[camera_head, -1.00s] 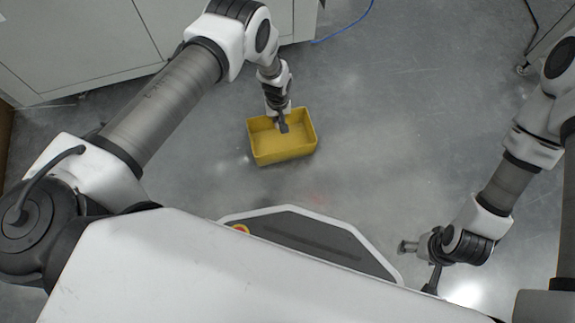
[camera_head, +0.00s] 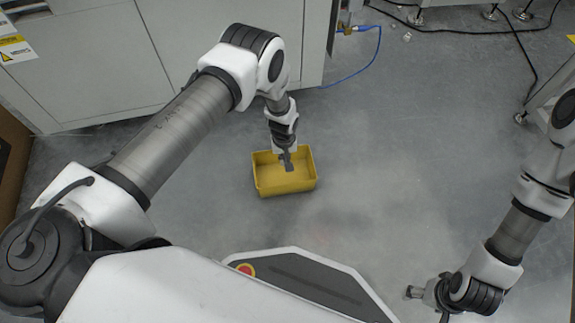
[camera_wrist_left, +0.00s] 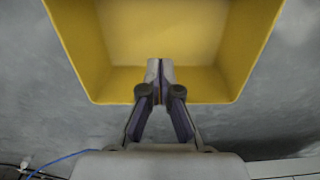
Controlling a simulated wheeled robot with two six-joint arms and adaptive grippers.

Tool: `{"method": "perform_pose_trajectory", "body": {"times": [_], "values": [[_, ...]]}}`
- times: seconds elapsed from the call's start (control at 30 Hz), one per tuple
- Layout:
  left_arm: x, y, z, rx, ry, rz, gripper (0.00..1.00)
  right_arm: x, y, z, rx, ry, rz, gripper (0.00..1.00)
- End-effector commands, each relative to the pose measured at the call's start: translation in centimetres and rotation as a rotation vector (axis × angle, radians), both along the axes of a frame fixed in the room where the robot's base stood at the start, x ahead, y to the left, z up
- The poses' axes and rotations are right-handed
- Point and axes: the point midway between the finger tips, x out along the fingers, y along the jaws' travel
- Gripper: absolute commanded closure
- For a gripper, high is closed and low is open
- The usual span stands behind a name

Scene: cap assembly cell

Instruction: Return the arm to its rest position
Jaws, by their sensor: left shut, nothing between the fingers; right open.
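My left gripper (camera_head: 288,165) is shut and empty. In the head view it hangs over the yellow bin (camera_head: 268,188), and its fingertips overlap the bin's interior in the picture. In the left wrist view the shut fingers (camera_wrist_left: 160,75) point at the near wall of the yellow bin (camera_wrist_left: 75,35), whose visible inside looks empty. I cannot tell how high the fingers are above the bin.
A grey cabinet (camera_head: 75,70) stands at the upper left behind my left arm. A blue hose (camera_head: 370,62) and black cables (camera_head: 470,33) lie on the floor at the top right. A brown panel (camera_head: 15,160) stands at the far left. The grey floor between my arms is clear.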

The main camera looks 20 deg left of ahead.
Motion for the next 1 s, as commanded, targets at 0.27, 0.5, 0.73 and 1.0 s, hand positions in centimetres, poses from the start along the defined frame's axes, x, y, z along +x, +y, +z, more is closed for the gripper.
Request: {"method": "perform_pose_trajectory", "body": {"times": [0.27,0.5,0.73,1.0], "values": [[-0.2,0.0,4.9,0.0,0.004,-0.001,1.0,0.0,0.0,2.7,0.0,0.001,0.0,0.27],[-0.2,0.0,4.9,0.0,0.004,-0.001,1.0,0.0,0.0,2.6,0.0,0.001,0.0,0.27],[-2.2,1.3,7.1,0.003,0.045,0.024,1.0,0.0,0.0,3.6,0.0,0.001,0.0,0.27],[-19.0,3.5,10.0,-0.01,0.165,-0.071,1.0,0.0,0.0,4.8,0.0,0.001,0.0,0.27]]}}
